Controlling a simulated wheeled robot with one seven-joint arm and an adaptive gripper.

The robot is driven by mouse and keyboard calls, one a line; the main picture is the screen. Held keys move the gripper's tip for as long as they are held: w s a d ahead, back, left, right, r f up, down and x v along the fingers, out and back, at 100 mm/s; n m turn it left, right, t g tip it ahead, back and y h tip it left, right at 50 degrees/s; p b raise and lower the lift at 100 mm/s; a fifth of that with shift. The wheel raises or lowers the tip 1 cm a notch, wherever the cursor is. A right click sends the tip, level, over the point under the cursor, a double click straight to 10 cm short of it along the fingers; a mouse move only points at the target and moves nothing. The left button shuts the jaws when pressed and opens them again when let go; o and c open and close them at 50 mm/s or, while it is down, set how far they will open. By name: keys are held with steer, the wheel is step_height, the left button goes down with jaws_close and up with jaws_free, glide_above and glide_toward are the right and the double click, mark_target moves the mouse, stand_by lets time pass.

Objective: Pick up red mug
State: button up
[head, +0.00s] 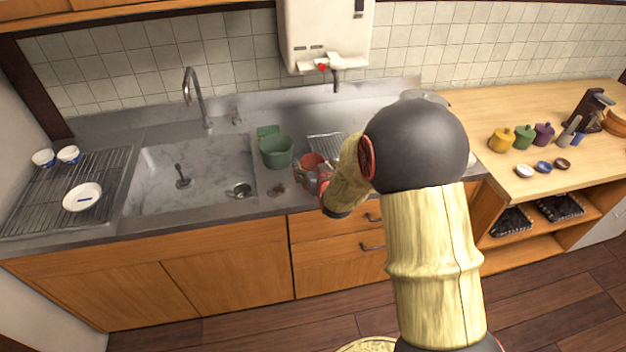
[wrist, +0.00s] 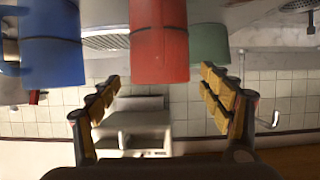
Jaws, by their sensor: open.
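The red mug (head: 309,162) stands on the steel counter to the right of the sink, partly hidden by my gripper (head: 322,180). In the wrist view, which is upside down, the red mug (wrist: 160,42) is large and near the middle. My gripper (wrist: 160,78) is open, with one finger at each side of the picture. The mug lines up with the gap between the fingertips, at or just beyond them. I cannot tell its exact depth between them. I see no contact, and the gap is empty of anything gripped.
A green tub (head: 277,153) stands close to the mug's left; a green shape (wrist: 209,44) shows beside it in the wrist view. A blue object (wrist: 52,45) is on the mug's other side, hidden in the head view. The sink (head: 190,175) lies left.

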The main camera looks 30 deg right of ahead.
steer(key=shift+x, duration=1)
steer(key=c, duration=0.3)
steer(key=c, duration=1.3)
steer(key=shift+c, duration=0.3)
steer(key=shift+r, duration=0.15)
